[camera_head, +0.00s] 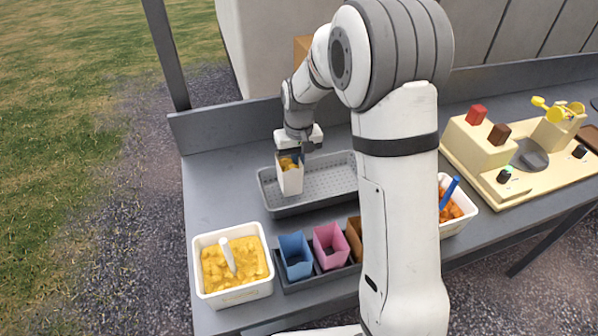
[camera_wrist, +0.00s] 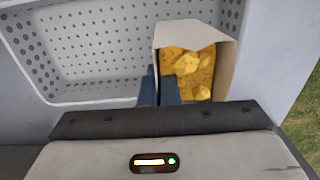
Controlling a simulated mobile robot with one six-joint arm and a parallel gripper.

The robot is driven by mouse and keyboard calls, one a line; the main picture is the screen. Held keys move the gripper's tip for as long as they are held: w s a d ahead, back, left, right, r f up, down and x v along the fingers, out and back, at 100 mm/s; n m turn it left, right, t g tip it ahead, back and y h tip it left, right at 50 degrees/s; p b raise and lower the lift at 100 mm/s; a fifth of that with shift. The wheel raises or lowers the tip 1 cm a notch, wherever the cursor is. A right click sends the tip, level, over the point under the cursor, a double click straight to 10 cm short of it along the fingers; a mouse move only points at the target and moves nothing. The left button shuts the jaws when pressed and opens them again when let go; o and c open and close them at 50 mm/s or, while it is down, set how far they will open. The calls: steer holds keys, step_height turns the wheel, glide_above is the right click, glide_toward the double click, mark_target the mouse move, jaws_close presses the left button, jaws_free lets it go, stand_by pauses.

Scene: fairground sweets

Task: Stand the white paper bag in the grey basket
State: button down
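The white paper bag (camera_head: 291,181) is upright and filled with yellow chunks. It shows at the left part of the grey basket (camera_head: 335,187); I cannot tell whether its bottom touches the basket floor. In the wrist view the open top of the bag (camera_wrist: 226,47) faces me, and the perforated grey basket (camera_wrist: 95,50) lies to its left and below. My gripper (camera_head: 298,153) is at the bag's top edge. In the wrist view its dark fingers (camera_wrist: 158,89) are close together on the bag's left wall, one on each side. The bag's lower part is hidden there.
A white tub of yellow chunks (camera_head: 232,268) with a scoop stands front left. Next to it a dark tray holds blue (camera_head: 295,256), pink (camera_head: 330,246) and orange-brown containers. A tub of orange pieces (camera_head: 455,208) and a cream machine (camera_head: 490,150) stand right.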

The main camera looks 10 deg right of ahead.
steer(key=shift+s+f, duration=0.2)
steer(key=shift+f, duration=1.6)
steer(key=shift+f, duration=0.1)
steer(key=shift+f, duration=0.15)
steer(key=c, duration=1.7)
jaws_free()
step_height(320, 180, up, 11)
steer(key=s+d+r+m+t, duration=0.1)
steer(key=s+d+r, duration=0.25)
steer(key=s, duration=0.25)
steer(key=s+d+r+t, duration=0.1)
steer(key=s+d+r, duration=0.25)
steer(key=s, duration=0.25)
steer(key=shift+m+t, duration=0.6)
steer(key=shift+m, duration=0.1)
steer(key=shift+s+d+f+b, duration=0.15)
steer(key=shift+s+d, duration=0.2)
steer(key=shift+s, duration=1.9)
steer(key=shift+s+d+f+b, duration=0.1)
steer(key=shift+s+d+f, duration=0.15)
steer(key=shift+s, duration=1.95)
steer(key=shift+s+d+f+b, duration=0.1)
steer(key=shift+s+d, duration=0.3)
steer(key=shift+s, duration=1.85)
